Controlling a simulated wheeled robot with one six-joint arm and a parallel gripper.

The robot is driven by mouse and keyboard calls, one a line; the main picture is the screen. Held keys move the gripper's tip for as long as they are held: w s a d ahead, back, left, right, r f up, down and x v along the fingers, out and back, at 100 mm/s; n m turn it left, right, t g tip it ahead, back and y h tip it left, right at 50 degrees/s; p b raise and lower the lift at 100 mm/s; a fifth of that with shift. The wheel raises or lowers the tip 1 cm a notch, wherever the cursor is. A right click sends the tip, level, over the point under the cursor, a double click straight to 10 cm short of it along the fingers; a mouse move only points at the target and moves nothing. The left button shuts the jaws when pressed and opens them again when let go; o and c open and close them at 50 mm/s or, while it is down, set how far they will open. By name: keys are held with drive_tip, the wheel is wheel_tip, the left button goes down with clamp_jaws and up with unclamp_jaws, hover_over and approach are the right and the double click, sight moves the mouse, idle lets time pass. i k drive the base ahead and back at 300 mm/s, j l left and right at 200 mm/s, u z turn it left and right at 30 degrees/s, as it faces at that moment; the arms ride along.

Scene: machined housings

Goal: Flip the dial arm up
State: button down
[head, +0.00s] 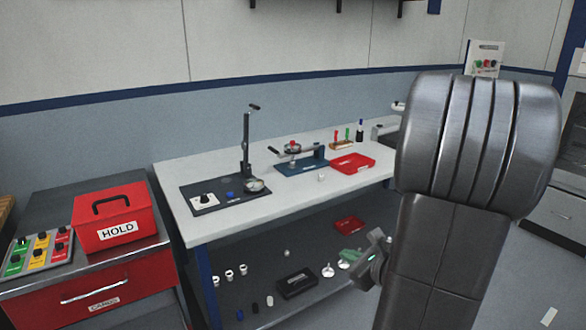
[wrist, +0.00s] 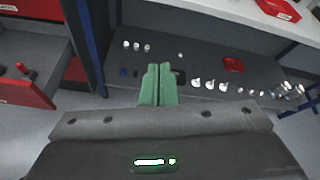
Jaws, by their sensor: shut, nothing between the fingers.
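On the bench in the head view, a blue fixture (head: 302,167) carries a low, roughly level arm (head: 308,154) with a round dial (head: 292,148) with a red top. To its left, a black base plate (head: 205,208) carries an upright post (head: 247,140) with a handle at the top and a round gauge (head: 255,185) at its foot. I cannot tell which of the two is the dial arm. My gripper (wrist: 159,70), with green fingers, is shut and empty in the wrist view. In the head view it (head: 348,257) is low, in front of the bench, apart from both fixtures.
A red tray (head: 352,163) and small tools (head: 345,140) are right of the blue fixture. Small parts and a black box (head: 297,284) lie on the lower shelf. A red HOLD box (head: 113,220) stands on a cabinet at left. My arm hides the bench's right side.

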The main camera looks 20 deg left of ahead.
sight(298, 149)
drive_tip(key=i+j+u, duration=0.1)
drive_tip(key=i+j, duration=1.3)
